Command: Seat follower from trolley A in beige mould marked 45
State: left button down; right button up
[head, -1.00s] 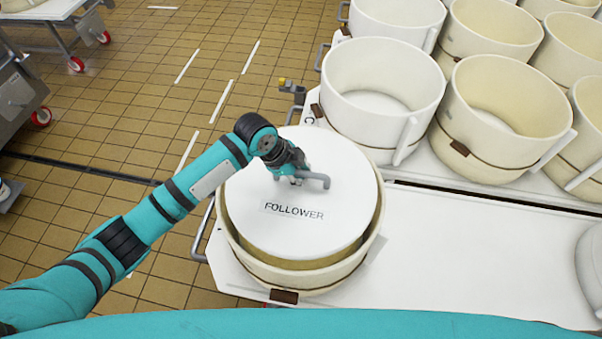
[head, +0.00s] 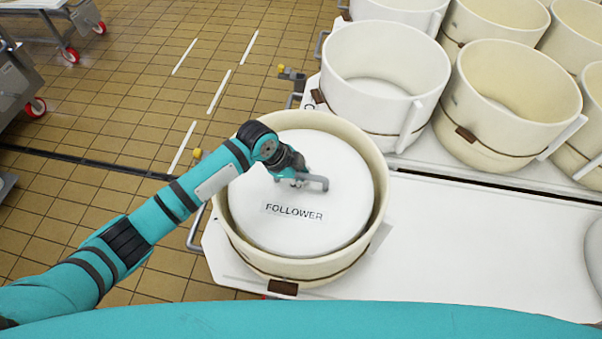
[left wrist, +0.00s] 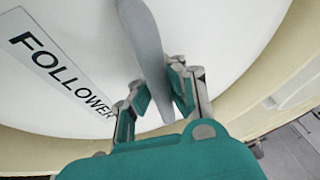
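The follower (head: 290,235) is a round white disc lettered FOLLOWER with a grey bar handle (head: 318,183). It lies inside the rim of a beige mould (head: 300,270), roughly level, with a narrow gap around it. Whether it touches the mould's bottom is hidden. A brown tag (head: 283,288) is on the mould's front; I cannot read a number. My left gripper (head: 298,181) is at the handle. In the left wrist view its fingers (left wrist: 160,95) close on both sides of the handle (left wrist: 147,45). My right gripper is out of view.
The mould stands on the left end of a white trolley top (head: 450,250). An open white mould (head: 375,85) and a beige mould (head: 505,110) stand behind it, with several more beyond. A pale rounded object (head: 594,255) is at the right edge. Tiled floor lies left.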

pick_arm(q)
jog(key=shift+w+d+f+b, duration=0.15)
jog(key=shift+f+b, duration=0.9)
jog(key=shift+f, duration=0.7)
jog(key=shift+f, duration=0.2)
jog(key=shift+f+b, duration=0.6)
jog(key=shift+f, duration=0.1)
jog(key=c, duration=2)
grip_release()
